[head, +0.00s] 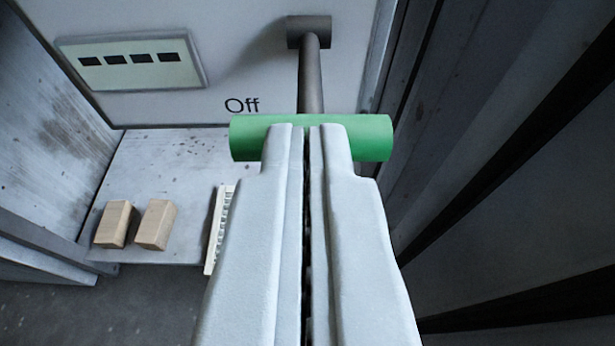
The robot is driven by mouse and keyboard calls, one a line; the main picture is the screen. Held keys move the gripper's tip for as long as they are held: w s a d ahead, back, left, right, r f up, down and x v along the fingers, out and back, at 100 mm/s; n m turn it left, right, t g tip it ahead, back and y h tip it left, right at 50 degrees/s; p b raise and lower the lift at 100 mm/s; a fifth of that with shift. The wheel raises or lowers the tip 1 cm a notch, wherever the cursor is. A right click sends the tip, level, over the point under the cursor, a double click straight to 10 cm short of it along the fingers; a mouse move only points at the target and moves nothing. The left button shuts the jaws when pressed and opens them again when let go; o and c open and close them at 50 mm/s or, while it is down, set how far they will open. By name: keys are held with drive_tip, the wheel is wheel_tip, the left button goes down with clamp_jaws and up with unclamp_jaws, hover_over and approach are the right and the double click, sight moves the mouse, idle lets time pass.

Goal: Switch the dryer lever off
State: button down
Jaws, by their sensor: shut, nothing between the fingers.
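The dryer lever has a grey shaft (311,82) that comes down from a dark pivot block (309,31) on the white panel. It ends in a green cross handle (372,138). The black word "Off" (242,105) is printed on the panel just left of the shaft, above the handle's left end. My gripper (307,128) is shut and empty. Its fingertips overlap the middle of the green handle in the picture and hide that part. I cannot tell whether they touch it.
A label plate (130,60) with several dark windows is on the panel at upper left. Two wooden blocks (155,224) and a pale ridged strip (219,230) are on a grey shelf (165,165) below. Dark wall panels stand close on the right, a stained wall on the left.

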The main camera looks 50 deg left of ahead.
wheel_tip(320, 180, down, 7)
drive_tip(key=shift+a+r, duration=0.2)
idle(0.5)
drive_tip(key=shift+w, duration=0.1)
drive_tip(key=shift+d, duration=0.1)
idle(0.4)
